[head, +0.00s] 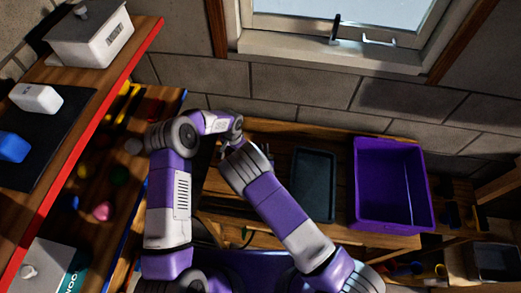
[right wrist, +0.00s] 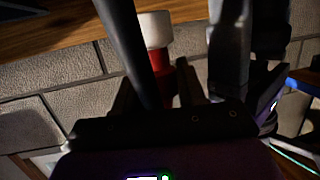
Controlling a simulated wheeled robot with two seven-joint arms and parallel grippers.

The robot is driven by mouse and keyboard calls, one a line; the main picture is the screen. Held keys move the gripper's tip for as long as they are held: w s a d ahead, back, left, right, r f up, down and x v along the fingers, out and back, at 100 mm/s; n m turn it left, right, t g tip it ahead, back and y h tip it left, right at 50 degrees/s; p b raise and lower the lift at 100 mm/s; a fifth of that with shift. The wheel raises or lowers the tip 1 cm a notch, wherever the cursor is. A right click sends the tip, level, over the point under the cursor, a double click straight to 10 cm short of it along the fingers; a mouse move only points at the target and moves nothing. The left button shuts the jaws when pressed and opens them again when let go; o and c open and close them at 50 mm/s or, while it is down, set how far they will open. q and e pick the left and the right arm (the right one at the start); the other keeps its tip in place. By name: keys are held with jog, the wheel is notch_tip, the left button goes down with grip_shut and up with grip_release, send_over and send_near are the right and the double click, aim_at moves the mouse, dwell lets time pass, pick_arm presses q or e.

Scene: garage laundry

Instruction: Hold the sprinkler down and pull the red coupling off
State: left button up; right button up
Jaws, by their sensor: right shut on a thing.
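The red coupling (right wrist: 183,78) shows in the right wrist view as a red part with a pale, whitish end (right wrist: 156,30) above it. My right gripper (head: 229,154) is shut on it; dark bars in front hide part of it. In the head view the coupling is hidden behind my arms. My left gripper (head: 222,146) is close beside the right one over the bench's left part, and its jaws are too small and dark to read. I cannot make out the sprinkler clearly in either view.
A dark tray (head: 313,187) lies on the wooden bench (head: 280,133), and a purple crate (head: 358,205) stands right of it. A red-edged shelf (head: 85,147) with a white box (head: 90,37) is at left. A block wall and window close off the back.

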pick_arm(q)
notch_tip(320, 180, up, 12)
jog(key=shift+w+a, duration=0.1)
dwell(0.5)
